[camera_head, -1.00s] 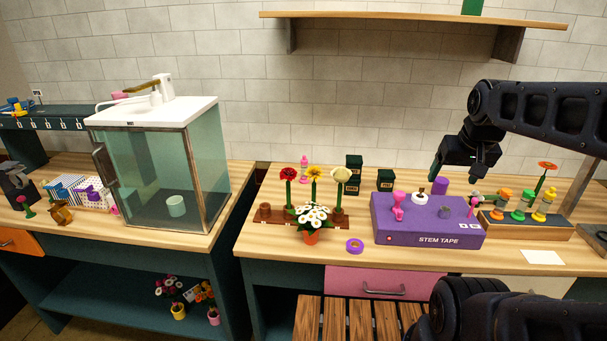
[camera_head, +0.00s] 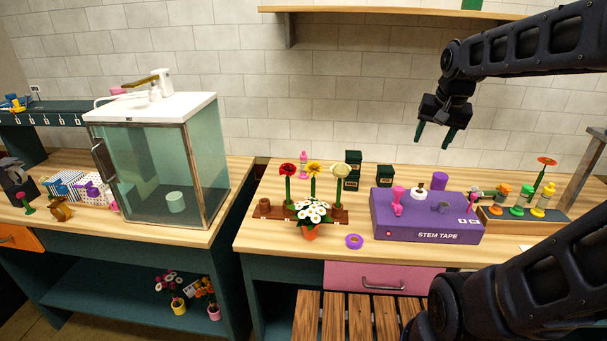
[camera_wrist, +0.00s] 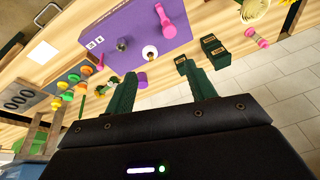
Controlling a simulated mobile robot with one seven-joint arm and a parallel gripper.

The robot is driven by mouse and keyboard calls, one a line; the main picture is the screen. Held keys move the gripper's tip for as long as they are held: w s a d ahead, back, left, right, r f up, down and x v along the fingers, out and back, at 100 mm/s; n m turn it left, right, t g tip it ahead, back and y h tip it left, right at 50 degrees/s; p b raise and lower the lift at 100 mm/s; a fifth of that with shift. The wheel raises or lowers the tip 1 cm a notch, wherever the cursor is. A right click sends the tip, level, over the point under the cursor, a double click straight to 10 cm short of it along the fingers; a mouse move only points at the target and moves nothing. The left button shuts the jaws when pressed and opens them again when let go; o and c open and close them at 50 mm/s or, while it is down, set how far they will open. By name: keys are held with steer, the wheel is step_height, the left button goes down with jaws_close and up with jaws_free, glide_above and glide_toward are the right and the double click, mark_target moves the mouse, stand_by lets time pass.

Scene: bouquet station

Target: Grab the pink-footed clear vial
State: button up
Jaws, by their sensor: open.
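The pink-footed clear vial (camera_head: 303,165) stands upright at the back of the right-hand table, behind the flower stand. It has a pink top and foot with a paler middle. It also shows in the wrist view (camera_wrist: 257,38), at the upper right beyond the dark green boxes. My gripper (camera_head: 434,138) is open and empty, high above the back of the purple stem tape box, to the right of the vial and well apart from it. In the wrist view my gripper's two green fingers (camera_wrist: 158,78) are spread with nothing between them.
Dark green boxes (camera_head: 353,168) stand right of the vial. The flower stand (camera_head: 270,210) and white potted flowers (camera_head: 312,212) are in front of it. The purple stem tape box (camera_head: 425,220) and a rack with coloured vials (camera_head: 520,226) are further right. A shelf (camera_head: 390,13) hangs above.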

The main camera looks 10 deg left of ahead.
steer(key=w+a+r+m+g, duration=0.1)
steer(key=w+a+m, duration=0.35)
steer(key=w, duration=0.75)
steer(key=m+g, duration=0.3)
steer(key=m, duration=0.5)
glide_above(304, 157)
steer(key=w, duration=0.1)
step_height(304, 157, down, 19)
steer(key=shift+w+a+r, duration=0.1)
steer(key=shift+w+r, duration=0.05)
steer(key=shift+a+f, duration=0.25)
steer(key=shift+f, duration=0.2)
steer(key=shift+d+f, duration=0.2)
steer(key=shift+f, duration=4.95)
jaws_close()
